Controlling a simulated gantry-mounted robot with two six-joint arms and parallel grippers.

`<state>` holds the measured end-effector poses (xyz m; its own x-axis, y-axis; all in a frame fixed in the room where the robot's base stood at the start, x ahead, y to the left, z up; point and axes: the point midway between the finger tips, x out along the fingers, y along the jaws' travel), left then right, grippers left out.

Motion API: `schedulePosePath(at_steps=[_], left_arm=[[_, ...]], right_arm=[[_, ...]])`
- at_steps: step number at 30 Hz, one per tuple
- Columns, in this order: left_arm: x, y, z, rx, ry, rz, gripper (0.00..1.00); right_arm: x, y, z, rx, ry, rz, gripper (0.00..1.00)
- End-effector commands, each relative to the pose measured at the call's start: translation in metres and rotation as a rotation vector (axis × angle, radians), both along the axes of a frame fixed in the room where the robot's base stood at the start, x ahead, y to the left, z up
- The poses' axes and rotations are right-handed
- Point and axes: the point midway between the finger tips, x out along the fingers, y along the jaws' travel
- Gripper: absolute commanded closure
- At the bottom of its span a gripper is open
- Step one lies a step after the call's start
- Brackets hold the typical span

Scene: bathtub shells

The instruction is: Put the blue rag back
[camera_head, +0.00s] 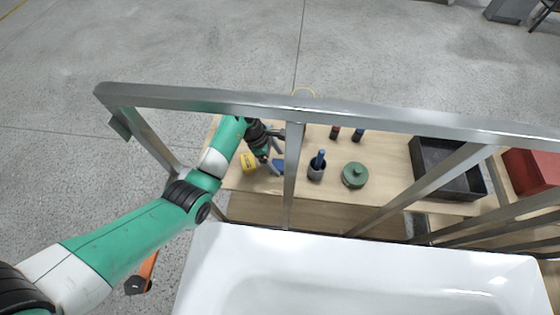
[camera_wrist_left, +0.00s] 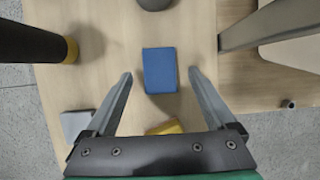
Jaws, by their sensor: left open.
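The blue rag (camera_wrist_left: 160,70) lies flat on the wooden table as a folded rectangle in the left wrist view. In the head view the blue rag (camera_head: 278,167) shows only partly, beside the frame's upright post. My left gripper (camera_head: 276,148) is over the table close to the rag. In the left wrist view my left gripper (camera_wrist_left: 160,78) is open, with one finger on each side of the rag and clear space between. The fingers do not touch it in the picture. My right gripper is not in view.
A yellow object (camera_head: 249,162) lies beside the rag. A cup with a blue-handled tool (camera_head: 316,170), a green lidded pot (camera_head: 354,175) and a black tray (camera_head: 448,185) stand to the right. A metal frame (camera_head: 330,108) crosses above the table; a white tub (camera_head: 230,262) is in front.

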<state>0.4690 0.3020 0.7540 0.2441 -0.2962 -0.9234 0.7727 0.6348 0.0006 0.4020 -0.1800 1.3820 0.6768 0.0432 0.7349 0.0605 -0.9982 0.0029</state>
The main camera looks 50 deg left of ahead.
Motion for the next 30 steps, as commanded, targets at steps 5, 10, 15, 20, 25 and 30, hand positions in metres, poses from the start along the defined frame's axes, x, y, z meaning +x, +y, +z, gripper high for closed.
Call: schedulePosePath(at_steps=[5, 10, 15, 20, 25, 30], left_arm=[[-0.011, 0.014, 0.050, -0.001, -0.002, 0.002, 0.11], [-0.018, 0.023, 0.075, -0.001, -0.002, 0.000, 0.11], [-0.021, 0.026, 0.082, -0.001, 0.000, 0.000, 0.11], [-0.021, 0.026, 0.081, -0.001, 0.000, 0.000, 0.11], [-0.021, 0.026, 0.081, -0.001, 0.000, 0.000, 0.11], [-0.021, 0.026, 0.081, -0.001, 0.000, 0.000, 0.11]], right_arm=[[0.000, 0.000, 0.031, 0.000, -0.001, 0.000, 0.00], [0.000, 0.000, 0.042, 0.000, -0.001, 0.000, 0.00], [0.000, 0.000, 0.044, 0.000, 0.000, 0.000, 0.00], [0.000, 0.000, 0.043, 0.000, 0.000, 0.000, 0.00], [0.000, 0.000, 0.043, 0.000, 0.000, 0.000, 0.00], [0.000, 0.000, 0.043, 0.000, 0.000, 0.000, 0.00]])
